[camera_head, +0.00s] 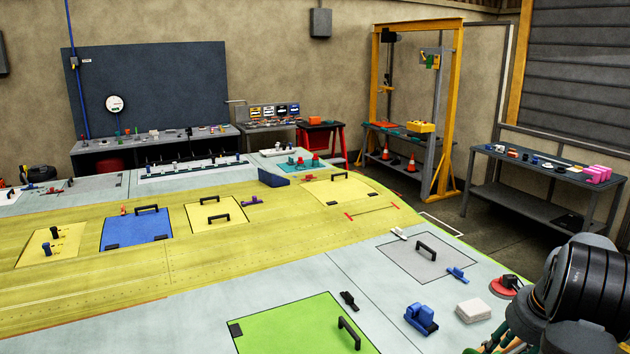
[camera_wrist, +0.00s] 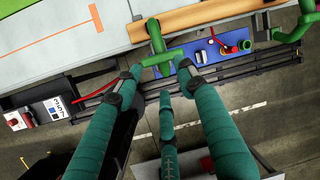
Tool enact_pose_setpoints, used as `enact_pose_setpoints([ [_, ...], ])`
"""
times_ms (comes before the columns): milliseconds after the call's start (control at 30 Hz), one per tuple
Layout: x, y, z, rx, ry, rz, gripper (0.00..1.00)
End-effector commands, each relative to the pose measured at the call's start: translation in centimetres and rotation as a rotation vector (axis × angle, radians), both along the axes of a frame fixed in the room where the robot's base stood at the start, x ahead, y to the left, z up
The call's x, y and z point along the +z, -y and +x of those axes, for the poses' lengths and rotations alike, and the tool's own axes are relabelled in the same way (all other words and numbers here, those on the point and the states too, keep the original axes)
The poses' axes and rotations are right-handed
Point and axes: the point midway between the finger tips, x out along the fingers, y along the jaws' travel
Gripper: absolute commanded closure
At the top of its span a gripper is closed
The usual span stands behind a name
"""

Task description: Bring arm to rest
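My arm's dark end section shows at the lower right of the head view, and parts of green show beside it. In the wrist view my gripper (camera_wrist: 160,70) has teal-green fingers with dark joints. The left and right fingertips are spread apart and a third finger lies lower between them. A green T-shaped piece (camera_wrist: 156,42) shows between the fingertips, near a tan bar. I see no clear grip on it, though I cannot tell how far below the fingertips it is.
Beneath the gripper are a blue panel (camera_wrist: 215,58) with small fittings, dark rails and the floor. The wing surface (camera_head: 290,285) fills the head view's lower left. A blue clamp-like part (camera_head: 421,318), a white block (camera_head: 473,310) and a red-based part (camera_head: 506,286) sit near my arm.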

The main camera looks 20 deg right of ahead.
Motion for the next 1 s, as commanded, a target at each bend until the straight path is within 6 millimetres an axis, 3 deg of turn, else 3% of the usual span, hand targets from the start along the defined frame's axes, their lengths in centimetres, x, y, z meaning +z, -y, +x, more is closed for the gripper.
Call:
enact_pose_setpoints([
  [200, 0.1, 0.9, -0.4, 0.025, 0.005, -0.053, 0.6],
  [667, 0.3, 0.9, -0.3, 0.035, 0.005, -0.063, 0.6],
  [933, 0.8, -0.3, 1.2, 0.136, -0.003, -0.133, 0.6],
  [1000, 1.8, -1.6, 2.2, 0.187, -0.002, -0.128, 0.6],
])
